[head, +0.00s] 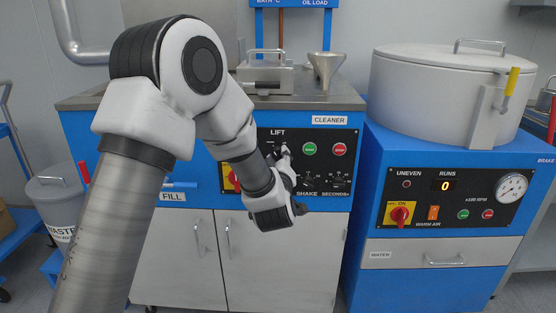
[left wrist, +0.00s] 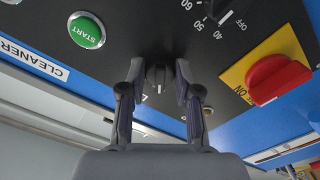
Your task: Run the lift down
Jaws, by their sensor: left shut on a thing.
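The black lift knob (left wrist: 158,76) sits on the dark control panel of the cleaner. In the left wrist view, which is turned upside down, it stands between the two fingers of my left gripper (left wrist: 157,88). The gripper is shut on the knob. In the head view my left gripper (head: 276,154) reaches the panel just below the LIFT label (head: 278,132), and my arm and fingers hide most of the knob there. The knob has a pale pointer mark. My right gripper is in neither view.
The green START button (left wrist: 86,30) and a red button (head: 339,149) are close to the knob. A red rotary switch on yellow (left wrist: 276,80) is on the other side. A steel basket (head: 264,76) and a funnel (head: 327,66) stand on top. A drum machine (head: 440,95) stands at right.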

